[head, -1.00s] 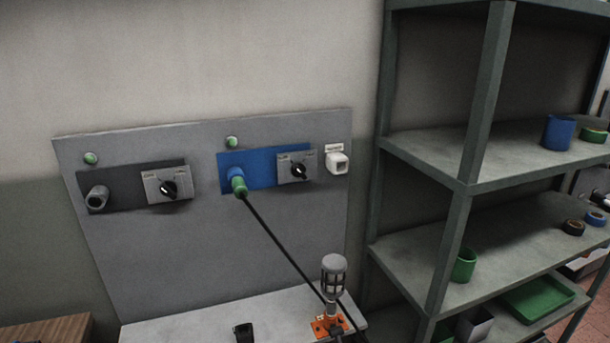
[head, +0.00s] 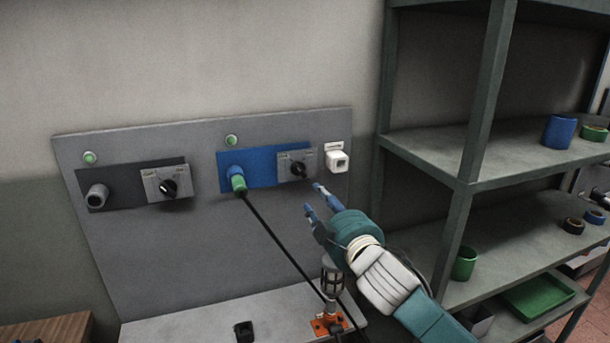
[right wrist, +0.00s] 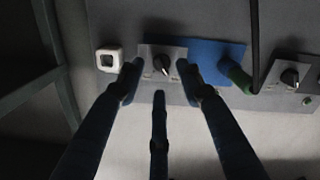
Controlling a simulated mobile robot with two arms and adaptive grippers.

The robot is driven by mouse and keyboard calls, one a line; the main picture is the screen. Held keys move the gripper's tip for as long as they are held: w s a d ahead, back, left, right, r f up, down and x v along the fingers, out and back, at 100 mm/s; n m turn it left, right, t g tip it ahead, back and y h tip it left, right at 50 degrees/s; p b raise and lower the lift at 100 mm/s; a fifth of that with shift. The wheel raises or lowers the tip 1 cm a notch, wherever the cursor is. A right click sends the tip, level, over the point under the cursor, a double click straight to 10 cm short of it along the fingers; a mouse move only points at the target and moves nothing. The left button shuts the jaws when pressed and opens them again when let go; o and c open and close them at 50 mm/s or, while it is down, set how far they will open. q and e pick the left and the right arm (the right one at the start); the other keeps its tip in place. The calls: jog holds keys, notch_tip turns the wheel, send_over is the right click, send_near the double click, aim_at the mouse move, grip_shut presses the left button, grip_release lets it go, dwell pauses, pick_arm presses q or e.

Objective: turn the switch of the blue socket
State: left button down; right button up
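The blue socket (head: 230,165) is on the grey wall panel, with a green plug (head: 238,182) and black cable in it. Its switch (head: 298,169), a black knob on a grey plate, sits at the right end of the blue plate. It also shows in the right wrist view (right wrist: 162,64). My right gripper (head: 312,198) is open and empty, just below and right of the switch. In the right wrist view its fingers (right wrist: 158,80) spread on either side of the knob, with no contact visible. My left gripper is out of view.
A dark socket plate with its own switch (head: 168,187) is at left. A white box (head: 337,160) is right of the blue socket's switch. A lamp on an orange base (head: 328,322) stands below, partly behind my right gripper. Green shelving (head: 465,190) stands at right.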

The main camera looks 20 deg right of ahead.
aim_at(304, 173)
jog(key=shift+w+a+r+p, duration=0.1)
jog(key=shift+w+r+p, duration=0.35)
jog(key=shift+w, duration=1.45)
jog(key=shift+w+r+p, duration=0.25)
jog(key=shift+w+p, duration=0.45)
jog(key=shift+w, duration=1.15)
jog(key=shift+w+a+r+p, duration=0.1)
jog(key=shift+w+r+p, duration=0.35)
jog(key=shift+w, duration=1.45)
jog(key=shift+f, duration=0.1)
grip_shut()
